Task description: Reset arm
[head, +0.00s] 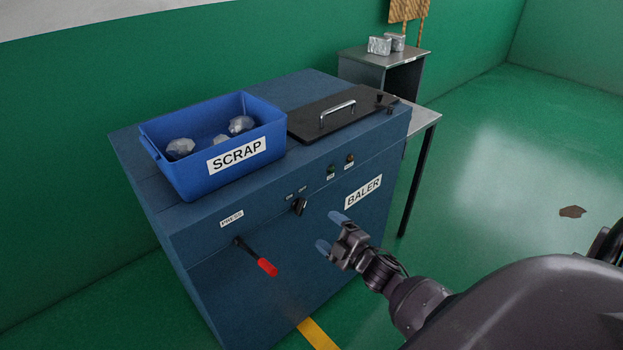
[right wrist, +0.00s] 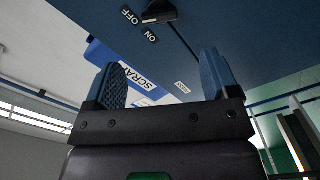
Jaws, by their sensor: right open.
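My right gripper (head: 331,232) is open and empty in front of the blue baler (head: 300,270), below the BALER label. In the right wrist view its two blue fingers (right wrist: 165,80) stand apart with nothing between them. The baler's front fills the top of that view, with a dark switch (right wrist: 160,12) beside the ON and OFF labels. In the head view the switch (head: 299,206) sits on the front panel, left of the gripper. My left gripper is in neither view.
A blue SCRAP bin (head: 192,186) with several foil lumps stands on the baler, beside a closed black lid (head: 350,112). A red-handled lever (head: 266,266) sticks out under the PRESS label. A side table (head: 425,116) stands right of the baler. The green floor at right is mostly clear.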

